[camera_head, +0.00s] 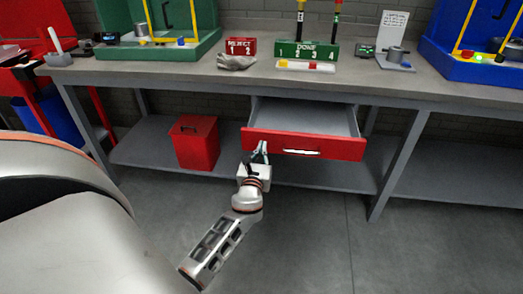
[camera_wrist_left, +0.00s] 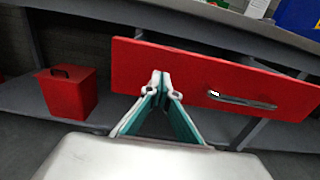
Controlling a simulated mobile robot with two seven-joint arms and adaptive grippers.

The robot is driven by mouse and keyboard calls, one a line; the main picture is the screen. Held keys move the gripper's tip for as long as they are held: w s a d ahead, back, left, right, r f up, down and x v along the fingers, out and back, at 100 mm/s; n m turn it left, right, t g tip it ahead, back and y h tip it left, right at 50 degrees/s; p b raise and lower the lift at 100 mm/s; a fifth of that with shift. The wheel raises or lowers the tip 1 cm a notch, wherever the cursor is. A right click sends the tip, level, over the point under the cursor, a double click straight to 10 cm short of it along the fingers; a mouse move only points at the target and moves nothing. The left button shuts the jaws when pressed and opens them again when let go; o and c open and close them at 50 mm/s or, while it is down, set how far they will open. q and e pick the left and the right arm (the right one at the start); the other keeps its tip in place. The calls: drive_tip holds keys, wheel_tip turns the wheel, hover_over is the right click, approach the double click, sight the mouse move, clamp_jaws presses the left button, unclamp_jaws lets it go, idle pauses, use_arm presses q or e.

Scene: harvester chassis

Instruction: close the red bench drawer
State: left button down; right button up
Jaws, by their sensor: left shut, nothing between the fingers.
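The red bench drawer (camera_head: 335,148) hangs under the grey workbench and stands open, with its empty grey tray (camera_head: 305,117) showing behind the front panel. A silver bar handle (camera_head: 300,152) runs along the middle of its red front, and it also shows in the left wrist view (camera_wrist_left: 242,99). My left gripper (camera_head: 262,147) is shut and empty, its fingertips at the left part of the drawer front. In the left wrist view its fingertips (camera_wrist_left: 161,82) overlap the red panel (camera_wrist_left: 190,72), left of the handle; I cannot tell whether they touch. My right gripper is not in view.
A red lidded bin (camera_head: 196,143) stands on the lower shelf, left of the drawer. The bench leg (camera_head: 398,165) is to the right. The bench top (camera_head: 235,75) holds green and blue stations, a red REJECT block and a green DONE block. The floor in front is clear.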

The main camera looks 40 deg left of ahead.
use_arm(q)
drive_tip(key=b, duration=0.4)
approach(270, 121)
drive_tip(key=w, duration=0.1)
drive_tip(key=w+a+r, duration=0.2)
drive_tip(key=w, duration=0.1)
drive_tip(key=shift+a+r, duration=0.15)
drive_tip(key=shift+a, duration=0.1)
drive_tip(key=x, duration=0.5)
drive_tip(key=shift+w+a+r+b, duration=0.15)
drive_tip(key=shift+w+r+b, duration=0.1)
drive_tip(key=shift+r+b, duration=0.05)
drive_tip(key=shift+w+a, duration=0.15)
drive_tip(key=shift+w, duration=0.1)
drive_tip(key=shift+w+a+r, duration=0.1)
drive_tip(key=shift+r, duration=0.35)
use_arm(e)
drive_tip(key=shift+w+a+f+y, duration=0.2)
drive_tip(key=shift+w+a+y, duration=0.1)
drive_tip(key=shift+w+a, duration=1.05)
use_arm(q)
drive_tip(key=shift+r, duration=0.1)
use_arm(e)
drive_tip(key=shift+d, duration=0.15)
